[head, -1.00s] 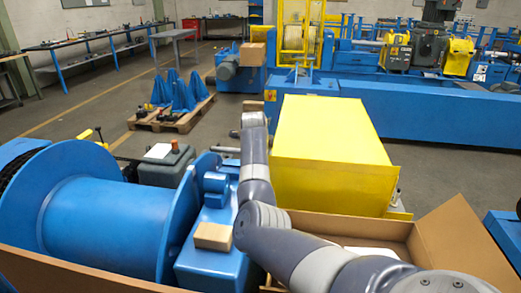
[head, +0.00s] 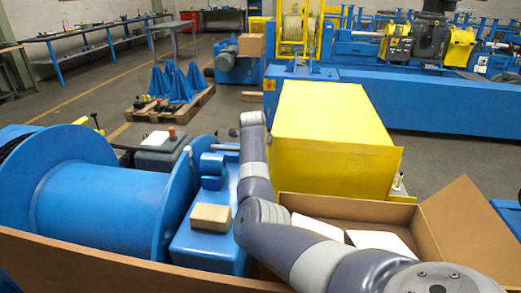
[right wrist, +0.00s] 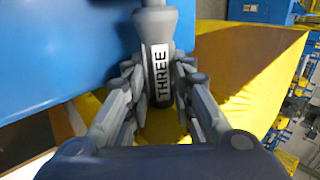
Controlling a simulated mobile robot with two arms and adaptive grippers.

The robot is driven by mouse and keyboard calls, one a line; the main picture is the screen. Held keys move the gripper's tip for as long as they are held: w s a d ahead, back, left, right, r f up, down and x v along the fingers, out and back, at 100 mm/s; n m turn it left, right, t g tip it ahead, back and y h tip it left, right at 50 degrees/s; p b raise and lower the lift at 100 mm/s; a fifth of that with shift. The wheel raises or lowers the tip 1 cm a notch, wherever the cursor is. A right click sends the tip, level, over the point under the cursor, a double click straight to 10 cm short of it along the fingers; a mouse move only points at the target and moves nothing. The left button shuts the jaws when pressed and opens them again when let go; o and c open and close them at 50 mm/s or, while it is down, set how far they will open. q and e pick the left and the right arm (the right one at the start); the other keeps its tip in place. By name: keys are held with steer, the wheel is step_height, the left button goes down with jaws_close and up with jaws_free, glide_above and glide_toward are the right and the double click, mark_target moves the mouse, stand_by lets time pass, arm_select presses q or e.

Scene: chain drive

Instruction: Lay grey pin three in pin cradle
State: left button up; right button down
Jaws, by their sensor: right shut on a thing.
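Grey pin three (right wrist: 158,75) shows in the right wrist view as a dark grey upright shaft with a white label reading THREE. My right gripper (right wrist: 158,68) has its fingers closed in on both sides of the pin, just around the label. The pin's upper end runs out of the top of the picture, beside a blue surface. In the head view my right arm comes in from the lower right and reaches up the middle; its gripper cannot be made out clearly there. My left gripper is in neither view. I cannot pick out the pin cradle for certain.
A large blue drum (head: 95,210) stands at the left. A blue housing (head: 212,245) carries a small cardboard block (head: 211,217). A yellow box (head: 330,140) stands just right of my arm. An open cardboard box (head: 440,235) with white items (head: 383,243) is at the lower right.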

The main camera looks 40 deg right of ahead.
steer(key=shift+f, duration=0.1)
stand_by(0.4)
steer(key=c, duration=1.3)
jaws_free()
steer(key=shift+f, duration=0.1)
step_height(320, 180, up, 10)
steer(key=shift+r, duration=0.15)
